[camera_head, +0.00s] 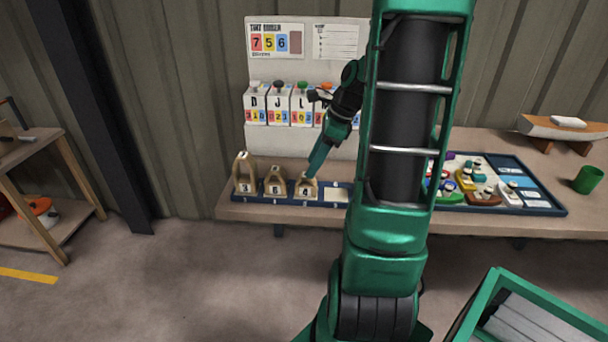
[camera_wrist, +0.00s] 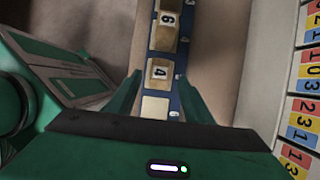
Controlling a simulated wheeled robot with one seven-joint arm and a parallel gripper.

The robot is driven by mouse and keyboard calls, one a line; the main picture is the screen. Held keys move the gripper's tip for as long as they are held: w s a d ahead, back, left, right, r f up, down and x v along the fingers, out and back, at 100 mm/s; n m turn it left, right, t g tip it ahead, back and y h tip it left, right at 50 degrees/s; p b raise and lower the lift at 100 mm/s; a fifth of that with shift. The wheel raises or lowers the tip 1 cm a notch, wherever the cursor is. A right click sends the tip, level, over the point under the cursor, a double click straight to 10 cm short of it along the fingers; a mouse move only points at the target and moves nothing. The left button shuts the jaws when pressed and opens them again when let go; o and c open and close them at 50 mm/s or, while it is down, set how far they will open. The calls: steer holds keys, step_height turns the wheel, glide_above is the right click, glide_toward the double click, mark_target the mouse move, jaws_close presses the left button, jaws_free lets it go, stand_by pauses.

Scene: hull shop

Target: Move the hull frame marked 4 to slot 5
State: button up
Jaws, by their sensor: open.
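The hull frame marked 4 (camera_head: 306,188) is a tan arched block standing in the long blue rack (camera_head: 262,200), right of the frame marked 6 (camera_head: 275,188). It also shows in the wrist view (camera_wrist: 160,71), between the fingertips in the picture. My gripper (camera_head: 311,173) is open and empty, close above frame 4; the fingers of my gripper (camera_wrist: 159,80) show on either side of it. I cannot tell whether they touch it. An empty pale slot (camera_head: 336,194) lies right of frame 4. Slot numbers are too small to read, and slot 5 cannot be picked out; my arm hides the rack further right.
The frame marked 3 (camera_head: 245,181) stands at the rack's left end. Lettered bins (camera_head: 279,108) stand behind the rack. A blue tray of coloured parts (camera_head: 515,172) and a green cup (camera_head: 587,180) are on the bench to the right.

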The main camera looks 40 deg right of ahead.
steer(key=v, duration=0.6)
steer(key=s+a+f+n+g+h, duration=0.1)
steer(key=s+a+n, duration=0.6)
steer(key=n, duration=0.3)
steer(key=s+a+f+n+g+h, duration=0.1)
steer(key=s+a+n+g, duration=0.1)
steer(key=s+a+n, duration=0.5)
steer(key=s+n, duration=0.3)
steer(key=n, duration=0.1)
steer(key=shift+n+h, duration=0.3)
steer(key=shift+f, duration=0.15)
steer(key=shift+w+f+g, duration=0.25)
steer(key=shift+w+g, duration=0.05)
steer(key=shift+w, duration=0.4)
